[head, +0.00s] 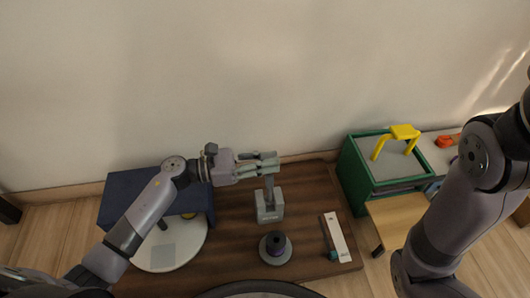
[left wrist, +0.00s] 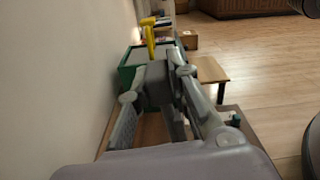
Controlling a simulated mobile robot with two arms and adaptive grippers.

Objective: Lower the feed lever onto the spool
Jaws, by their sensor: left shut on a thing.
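The feed lever (head: 269,186) is a grey bar that stands up from a grey block (head: 270,212) on the dark wooden table. My left gripper (head: 268,163) is shut on the lever's upper end, which its fingers partly hide. In the left wrist view, a dark grey block (left wrist: 157,84) shows between the fingers. The lever is raised and apart from the spool. My right arm is at the right; its gripper is out of view.
A dark blue box (head: 125,205) and a round white plate (head: 149,256) lie left. A white strip (head: 337,238) with a dark green piece beside it lies right of the spool. A green bin (head: 359,180) with a yellow handle (head: 404,132) stands at the right; a wall is behind.

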